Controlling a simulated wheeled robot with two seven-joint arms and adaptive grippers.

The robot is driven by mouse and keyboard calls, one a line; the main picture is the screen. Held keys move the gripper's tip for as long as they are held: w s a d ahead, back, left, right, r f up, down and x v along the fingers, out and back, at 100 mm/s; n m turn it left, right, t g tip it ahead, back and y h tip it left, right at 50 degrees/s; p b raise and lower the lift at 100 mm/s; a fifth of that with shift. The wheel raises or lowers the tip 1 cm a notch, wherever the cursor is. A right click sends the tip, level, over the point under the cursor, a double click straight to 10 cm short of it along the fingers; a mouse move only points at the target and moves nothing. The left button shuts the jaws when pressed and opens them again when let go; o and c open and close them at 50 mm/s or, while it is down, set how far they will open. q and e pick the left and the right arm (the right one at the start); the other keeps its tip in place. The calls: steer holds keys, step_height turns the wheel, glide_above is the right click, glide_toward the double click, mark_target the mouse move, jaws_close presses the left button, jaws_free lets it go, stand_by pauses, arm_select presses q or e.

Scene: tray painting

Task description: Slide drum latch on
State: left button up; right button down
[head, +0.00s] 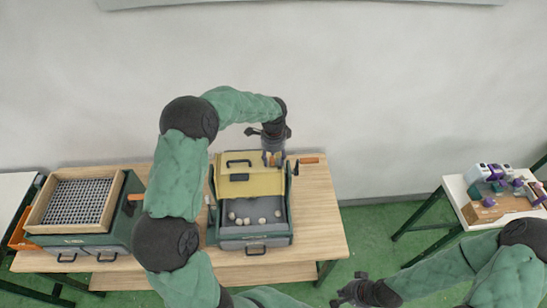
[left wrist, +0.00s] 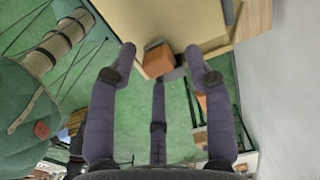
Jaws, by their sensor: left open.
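The drum machine (head: 212,235) stands on the wooden table, with a yellow drum cover (head: 250,184) at its back and several pale lumps in its grey tray. My left gripper (head: 272,158) points down at the machine's back right corner. In the left wrist view, its spread fingers (left wrist: 160,55) are around a small orange block (left wrist: 158,60), which may be the latch. The block sits at the edge of a pale yellow panel. I cannot tell whether any finger touches it. My right gripper (head: 350,290) is low in the head view, away from the machine, its fingers apart and empty.
An orange crank handle (head: 308,160) sticks out right of my left gripper. A wooden-framed sieve box (head: 38,215) stands at the table's left. The table's right end (head: 320,225) is bare. A side table (head: 462,195) at the far right holds purple and white items.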

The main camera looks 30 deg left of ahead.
arm_select(q)
steer(key=shift+a+r, duration=0.1)
steer(key=shift+r, duration=0.45)
step_height(320, 180, up, 11)
steer(key=shift+d, duration=0.25)
steer(key=shift+f, duration=0.1)
